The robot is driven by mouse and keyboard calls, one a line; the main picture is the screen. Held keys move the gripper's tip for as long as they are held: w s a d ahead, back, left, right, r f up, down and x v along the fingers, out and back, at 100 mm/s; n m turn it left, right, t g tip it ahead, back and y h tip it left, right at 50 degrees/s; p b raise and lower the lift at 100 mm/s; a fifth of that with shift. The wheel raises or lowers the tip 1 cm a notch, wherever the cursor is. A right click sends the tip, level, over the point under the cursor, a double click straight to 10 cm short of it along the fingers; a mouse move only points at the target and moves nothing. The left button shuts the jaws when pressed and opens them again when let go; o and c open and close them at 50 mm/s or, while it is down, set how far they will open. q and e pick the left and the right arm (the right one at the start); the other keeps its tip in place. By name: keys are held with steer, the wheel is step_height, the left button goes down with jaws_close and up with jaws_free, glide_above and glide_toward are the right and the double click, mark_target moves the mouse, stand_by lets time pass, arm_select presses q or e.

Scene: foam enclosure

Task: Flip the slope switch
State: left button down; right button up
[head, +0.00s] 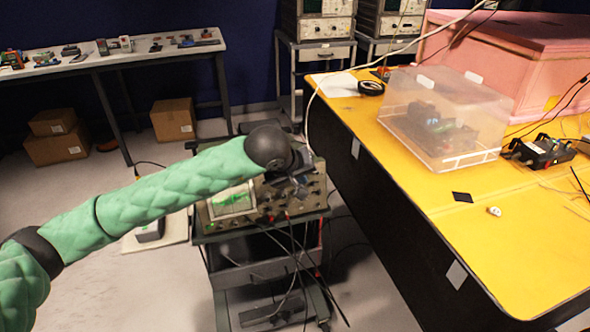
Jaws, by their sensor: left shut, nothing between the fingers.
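An oscilloscope (225,224) with a green trace on its screen (232,200) sits on top of a grey cart. Its front panel of knobs and sockets lies right of the screen, with dark cables plugged in low down. My left arm in a green quilted sleeve reaches in from the left. My left gripper (299,186) is shut and empty, over the upper right part of the panel; I cannot tell whether it touches. The slope switch cannot be told apart among the small controls, and the gripper and wrist hide part of the panel. My right gripper is out of view.
A yellow table (480,235) stands close on the right, with a clear plastic box (440,120), a pink foam box (520,50) and a small black device (540,150). Cables hang in front of the cart (262,272). Cardboard boxes (173,119) stand on the floor behind.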

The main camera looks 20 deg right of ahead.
mark_target(315, 183)
arm_select(q)
steer(key=shift+x, duration=1.1)
steer(key=shift+w+d+f+p, duration=0.25)
steer(key=shift+d+f+p, duration=0.05)
steer(key=shift+f, duration=0.2)
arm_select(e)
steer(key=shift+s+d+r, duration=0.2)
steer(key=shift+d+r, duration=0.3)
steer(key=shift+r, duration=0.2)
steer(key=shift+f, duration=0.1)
